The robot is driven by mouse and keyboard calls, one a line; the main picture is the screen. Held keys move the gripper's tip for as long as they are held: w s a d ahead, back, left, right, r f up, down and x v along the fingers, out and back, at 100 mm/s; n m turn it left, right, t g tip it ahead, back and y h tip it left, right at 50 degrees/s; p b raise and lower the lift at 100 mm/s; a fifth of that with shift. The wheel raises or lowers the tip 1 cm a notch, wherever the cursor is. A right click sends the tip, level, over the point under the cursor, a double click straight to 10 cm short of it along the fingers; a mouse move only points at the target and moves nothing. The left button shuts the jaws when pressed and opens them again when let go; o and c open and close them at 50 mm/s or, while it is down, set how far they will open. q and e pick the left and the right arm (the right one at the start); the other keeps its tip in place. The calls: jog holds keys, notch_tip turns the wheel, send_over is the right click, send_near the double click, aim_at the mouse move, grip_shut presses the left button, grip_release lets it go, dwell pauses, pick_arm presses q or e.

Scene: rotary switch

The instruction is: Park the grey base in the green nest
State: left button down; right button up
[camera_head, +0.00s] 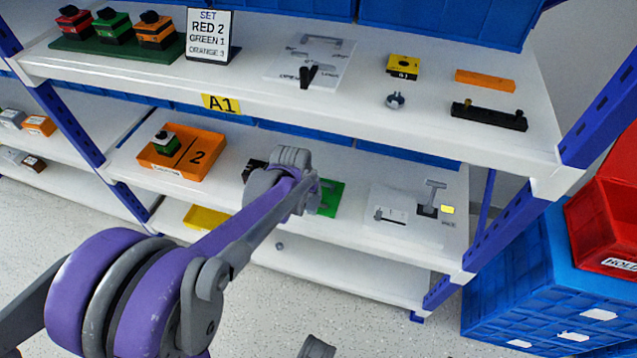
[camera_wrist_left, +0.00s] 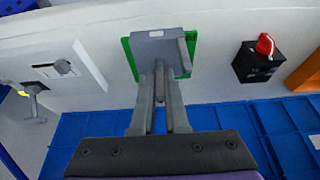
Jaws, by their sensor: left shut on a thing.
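My left gripper (camera_head: 318,187) reaches over the lower shelf beside the green nest (camera_head: 334,193). In the left wrist view my left gripper (camera_wrist_left: 160,78) is shut on the grey base (camera_wrist_left: 155,50), a flat grey block with a raised side. The grey base lies over the green nest (camera_wrist_left: 126,50), whose green edges show on the left, right and top. I cannot tell whether the base rests in the nest or is held just above it.
A black box with a red knob (camera_wrist_left: 262,58) stands right of the nest in the wrist view. A white panel with a grey lever (camera_head: 405,222) lies right in the head view. An orange tray (camera_head: 150,160) is left. The upper shelf (camera_head: 350,113) hangs above.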

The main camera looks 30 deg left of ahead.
pick_arm(q)
jog(key=w+f, duration=0.1)
jog(key=w, duration=0.1)
jog(key=w+a+f+b, duration=0.1)
jog(key=w, duration=0.2)
jog(key=w+a+f+b, duration=0.1)
jog(key=w+f, duration=0.1)
jog(key=w, duration=0.1)
jog(key=shift+w, duration=0.25)
jog(key=shift+w+f+b, duration=0.2)
jog(key=shift+f+b, duration=0.55)
jog(key=shift+f, duration=0.75)
jog(key=shift+f, duration=0.1)
jog(key=c, duration=0.9)
grip_release()
